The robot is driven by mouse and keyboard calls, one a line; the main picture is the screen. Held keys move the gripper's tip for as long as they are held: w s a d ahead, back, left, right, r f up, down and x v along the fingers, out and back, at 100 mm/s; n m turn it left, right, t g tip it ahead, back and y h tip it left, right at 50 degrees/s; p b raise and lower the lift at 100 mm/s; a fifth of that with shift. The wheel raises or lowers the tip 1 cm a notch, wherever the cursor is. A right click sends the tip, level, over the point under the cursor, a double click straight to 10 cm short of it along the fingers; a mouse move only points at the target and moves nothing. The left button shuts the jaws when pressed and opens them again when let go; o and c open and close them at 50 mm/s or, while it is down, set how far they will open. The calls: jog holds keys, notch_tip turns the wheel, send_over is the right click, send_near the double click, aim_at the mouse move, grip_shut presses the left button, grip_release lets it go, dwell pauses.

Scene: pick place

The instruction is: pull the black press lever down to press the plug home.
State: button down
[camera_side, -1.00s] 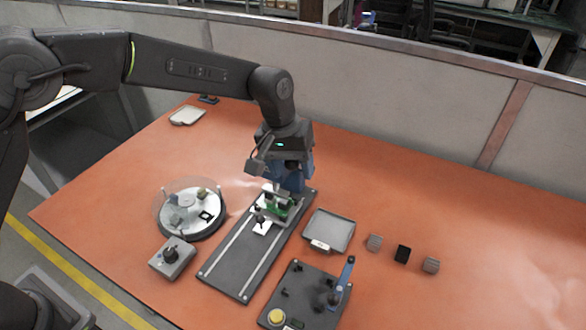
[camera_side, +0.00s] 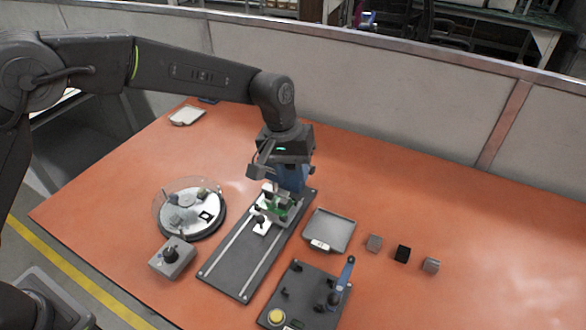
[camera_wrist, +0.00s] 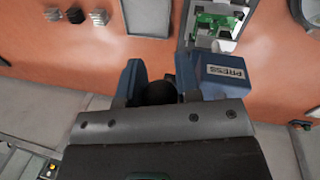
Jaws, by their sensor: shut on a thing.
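The blue press (camera_side: 292,177) stands at the far end of the dark rail plate (camera_side: 238,270). In the wrist view its blue housing (camera_wrist: 224,78) bears a PRESS label. The round black lever end (camera_wrist: 158,92) shows between blue parts. My gripper (camera_wrist: 157,99) is shut on this black lever; its fingertips are mostly hidden. In the side view my gripper (camera_side: 287,163) is over the press and hides the grip. A green circuit board (camera_side: 276,210) sits in a pale carriage beside the press, and also shows in the wrist view (camera_wrist: 212,24). I cannot make out the plug.
A round turntable (camera_side: 190,232) under a clear cover and a grey box with a black knob (camera_side: 171,258) stand left. A grey tray (camera_side: 347,232) and several small blocks (camera_side: 402,253) lie right. A dark fixture plate (camera_side: 298,313) with a blue lever is at the front.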

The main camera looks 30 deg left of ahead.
jog(key=shift+s, duration=0.1)
notch_tip(320, 180, down, 12)
jog(key=s+t, duration=0.1)
jog(key=t, duration=0.3)
jog(key=shift+s+t, duration=0.25)
jog(key=shift+t, duration=0.05)
dwell(0.6)
jog(key=shift+r, duration=0.1)
jog(key=shift+w, duration=0.1)
jog(key=c, duration=1.1)
grip_release()
jog(key=shift+c, duration=0.2)
jog(key=o, duration=0.3)
